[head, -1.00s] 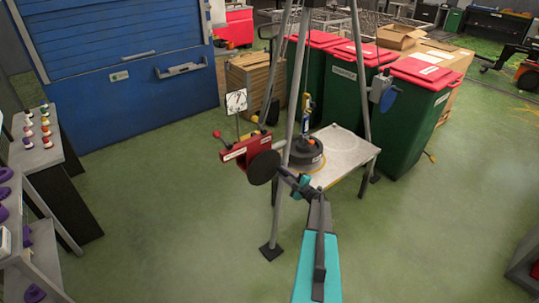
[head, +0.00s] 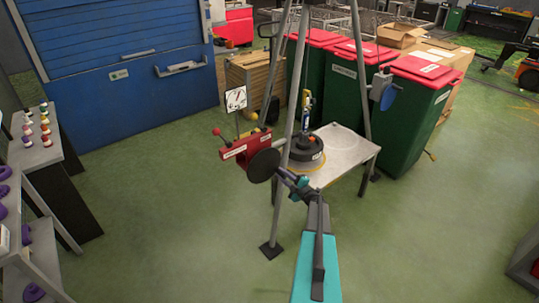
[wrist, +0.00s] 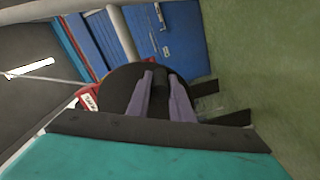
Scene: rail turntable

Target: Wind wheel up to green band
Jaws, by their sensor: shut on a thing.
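The wheel (head: 264,166) is a dark round disc on the front of a red winch box (head: 233,150) fixed to a tripod leg. My gripper (head: 285,174) is at the disc's right side. In the wrist view the wheel (wrist: 118,88) is a black disc behind my gripper (wrist: 161,92). Its two fingers are closed on a dark handle (wrist: 161,68) that stands out from the wheel. A white dial (head: 235,99) with a dark pointer stands above the winch box. It is too small for me to make out a green band.
A dark round weight (head: 306,149) with a hook sits on a metal table (head: 345,158) under the tripod. Green bins with red lids (head: 420,72) stand behind. Shelves (head: 35,150) line the left. Open green floor (head: 160,200) lies left of the tripod.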

